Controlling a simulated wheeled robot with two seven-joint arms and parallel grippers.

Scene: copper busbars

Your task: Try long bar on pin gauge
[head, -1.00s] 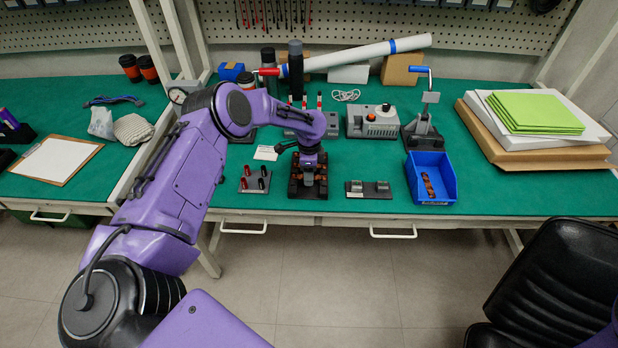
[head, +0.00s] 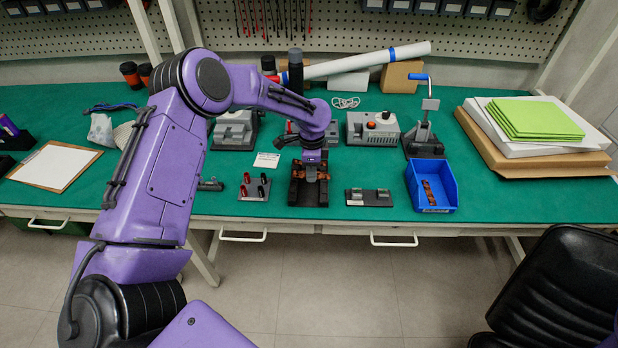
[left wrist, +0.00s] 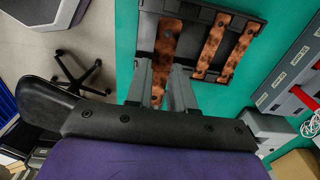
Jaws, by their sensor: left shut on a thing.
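My left gripper (head: 312,178) points down over a black rack (head: 308,201) on the green bench. In the left wrist view its fingers (left wrist: 167,95) are closed on a copper bar (left wrist: 163,46), which lies over the left part of the rack (left wrist: 195,15). I cannot tell whether this bar is clear of the rack. Two more copper bars (left wrist: 210,47) (left wrist: 238,52) lie in the rack. A grey plate with upright red and black pins (head: 254,188) stands left of the rack; I cannot tell if it is the pin gauge. My right gripper is not seen.
Right of the rack are a dark plate with two grey blocks (head: 369,198) and a blue bin (head: 446,198) holding copper pieces. Grey devices (head: 373,128) and a press with a blue handle (head: 425,140) stand behind. Bare green bench lies between them.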

